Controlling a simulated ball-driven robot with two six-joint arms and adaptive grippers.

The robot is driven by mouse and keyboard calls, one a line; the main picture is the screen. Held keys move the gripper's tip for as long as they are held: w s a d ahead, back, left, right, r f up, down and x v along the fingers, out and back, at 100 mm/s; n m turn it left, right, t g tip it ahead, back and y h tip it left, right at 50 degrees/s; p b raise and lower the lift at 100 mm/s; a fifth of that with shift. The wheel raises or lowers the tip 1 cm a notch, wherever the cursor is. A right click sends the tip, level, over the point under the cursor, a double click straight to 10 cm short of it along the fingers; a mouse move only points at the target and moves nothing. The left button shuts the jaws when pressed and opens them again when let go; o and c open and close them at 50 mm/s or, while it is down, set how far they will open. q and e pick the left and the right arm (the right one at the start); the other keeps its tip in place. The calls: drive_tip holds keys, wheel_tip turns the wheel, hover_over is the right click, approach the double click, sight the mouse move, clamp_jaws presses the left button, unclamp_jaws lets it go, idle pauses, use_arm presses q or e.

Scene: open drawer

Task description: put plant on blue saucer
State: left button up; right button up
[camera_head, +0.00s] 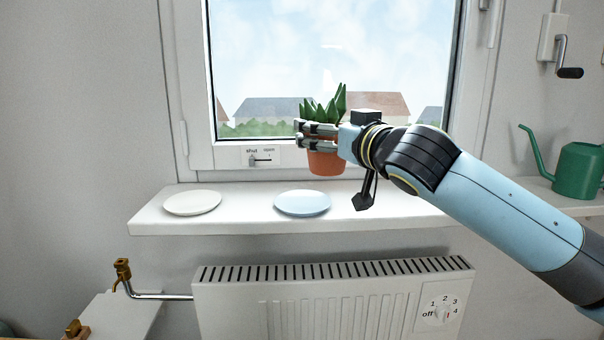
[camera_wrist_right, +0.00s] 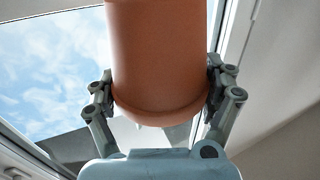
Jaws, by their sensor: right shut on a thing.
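The plant (camera_head: 325,163) is a spiky green succulent in a terracotta pot. My right gripper (camera_head: 312,134) is shut on the pot and holds it upright in the air above the windowsill. In the right wrist view the pot (camera_wrist_right: 158,55) sits between both fingers of the gripper (camera_wrist_right: 160,90). The blue saucer (camera_head: 302,203) lies flat and empty on the sill, below and slightly left of the pot. My left gripper is not in view.
A white saucer (camera_head: 192,203) lies empty to the left on the windowsill (camera_head: 245,221). The window (camera_head: 300,60) is close behind the plant. A radiator (camera_head: 330,295) stands below the sill. A green watering can (camera_head: 578,170) stands at the far right.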

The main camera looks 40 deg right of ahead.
drive_tip(key=w+a+f, duration=0.1)
drive_tip(key=f, duration=0.1)
drive_tip(key=w+f+b, duration=0.1)
drive_tip(key=w+f, duration=0.1)
drive_tip(key=w+a+f, duration=0.1)
drive_tip(key=f, duration=0.2)
drive_tip(key=shift+w+a, duration=0.2)
drive_tip(key=shift+a, duration=0.1)
drive_tip(key=o, duration=1.5)
use_arm(q)
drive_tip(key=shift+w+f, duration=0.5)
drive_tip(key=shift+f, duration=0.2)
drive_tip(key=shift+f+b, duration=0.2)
drive_tip(key=shift+b, duration=0.2)
use_arm(e)
drive_tip(key=s, duration=0.4)
drive_tip(key=s+a, duration=0.1)
drive_tip(key=s, duration=0.7)
drive_tip(key=shift+a+r, duration=0.1)
drive_tip(key=shift+a, duration=0.3)
